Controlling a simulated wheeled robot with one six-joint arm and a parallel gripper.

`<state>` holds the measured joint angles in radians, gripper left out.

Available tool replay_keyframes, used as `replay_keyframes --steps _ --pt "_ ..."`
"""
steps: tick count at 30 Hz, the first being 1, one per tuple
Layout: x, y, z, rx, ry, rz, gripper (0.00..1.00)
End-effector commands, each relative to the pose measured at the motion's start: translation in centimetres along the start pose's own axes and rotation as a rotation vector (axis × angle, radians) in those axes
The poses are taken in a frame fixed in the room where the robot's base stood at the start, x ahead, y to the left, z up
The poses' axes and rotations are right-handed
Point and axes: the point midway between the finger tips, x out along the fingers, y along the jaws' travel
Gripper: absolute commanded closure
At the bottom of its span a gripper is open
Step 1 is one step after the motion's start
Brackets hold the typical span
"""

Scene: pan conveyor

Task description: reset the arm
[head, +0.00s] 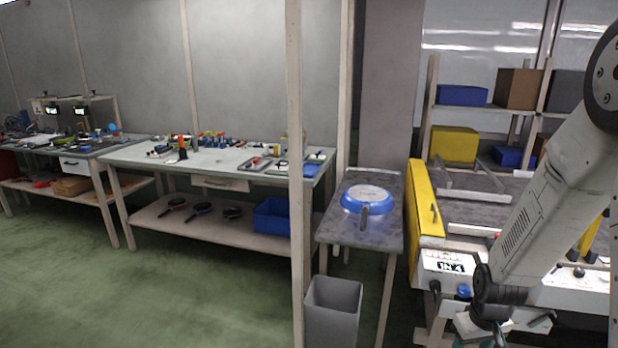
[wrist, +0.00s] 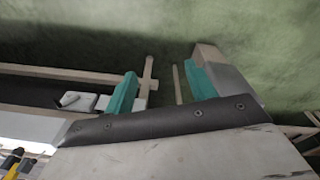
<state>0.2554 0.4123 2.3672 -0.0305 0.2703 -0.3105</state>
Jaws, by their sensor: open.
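My arm comes in from the right of the head view and hangs down in front of the white conveyor frame. My gripper is at the bottom edge of the head view, largely cut off there. In the wrist view my gripper (wrist: 163,90) shows two teal fingers, wide apart with nothing between them. Below it is green floor and some pale wooden framing. A blue pan (head: 352,200) with a pale round centre and a grey handle lies on a small grey-topped table (head: 345,232), apart from my gripper.
The conveyor (head: 445,265) with a yellow guard (head: 428,205) stands close beside my arm. A grey bin (head: 333,310) is below the small table. A shelf with boxes (head: 455,145) stands behind. Workbenches (head: 225,160) line the left wall; green floor (head: 150,290) before them is clear.

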Motion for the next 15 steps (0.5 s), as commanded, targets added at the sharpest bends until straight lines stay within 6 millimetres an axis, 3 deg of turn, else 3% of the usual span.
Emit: replay_keyframes --steps 1,6,15 --pt "-2.6 -0.8 0.8 0.021 -0.029 -0.009 0.44" --pt "-9.9 -3.4 4.5 0.097 -0.145 -0.035 0.44" --pt "-21.0 -7.5 11.9 0.169 -0.252 -0.043 0.44"
